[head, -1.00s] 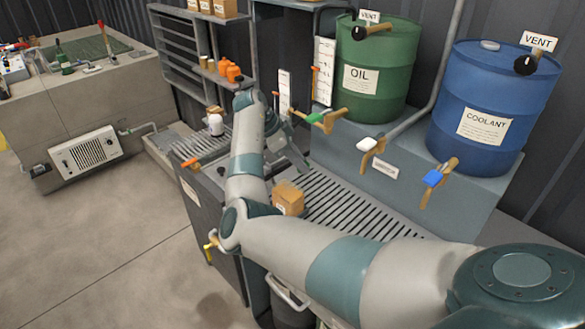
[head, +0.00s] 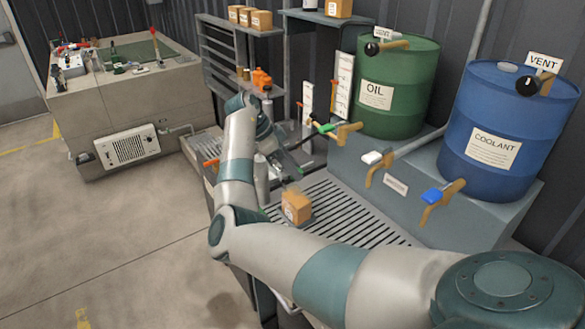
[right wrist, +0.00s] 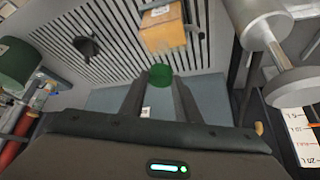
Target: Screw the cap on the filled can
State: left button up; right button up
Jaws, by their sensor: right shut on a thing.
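My right gripper (right wrist: 160,90) is shut on a small round green cap (right wrist: 160,76), held at its fingertips in the right wrist view. In the head view my right arm reaches over the bench, and its gripper (head: 283,158) is small and partly hidden by the arm. A silvery can-like vessel (head: 260,178) stands partly behind my forearm in the head view; I cannot tell whether it is the filled can. A large grey metal cylinder with a disc (right wrist: 265,35) fills the upper right of the wrist view. My left gripper is not in view.
A tan carton (head: 297,207) sits on the slatted drain grate (head: 345,212), close beyond the cap in the wrist view. The green oil drum (head: 395,95) and blue coolant drum (head: 500,130) stand behind, with taps over the bench. Open floor (head: 110,250) lies at left.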

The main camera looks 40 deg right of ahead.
aim_at(298, 189)
jog(key=shift+s+f, duration=0.1)
jog(key=shift+f, duration=0.05)
jog(key=shift+f+b, duration=1)
jog(key=shift+f, duration=0.7)
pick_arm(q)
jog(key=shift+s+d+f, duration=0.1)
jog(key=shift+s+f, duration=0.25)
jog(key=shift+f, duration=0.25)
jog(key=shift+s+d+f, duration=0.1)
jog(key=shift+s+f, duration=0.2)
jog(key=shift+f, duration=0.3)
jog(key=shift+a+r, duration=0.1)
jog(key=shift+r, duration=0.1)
pick_arm(e)
jog(key=shift+f, duration=0.1)
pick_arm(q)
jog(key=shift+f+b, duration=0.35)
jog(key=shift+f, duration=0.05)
pick_arm(e)
jog(key=shift+f, duration=1.2)
dwell(1.3)
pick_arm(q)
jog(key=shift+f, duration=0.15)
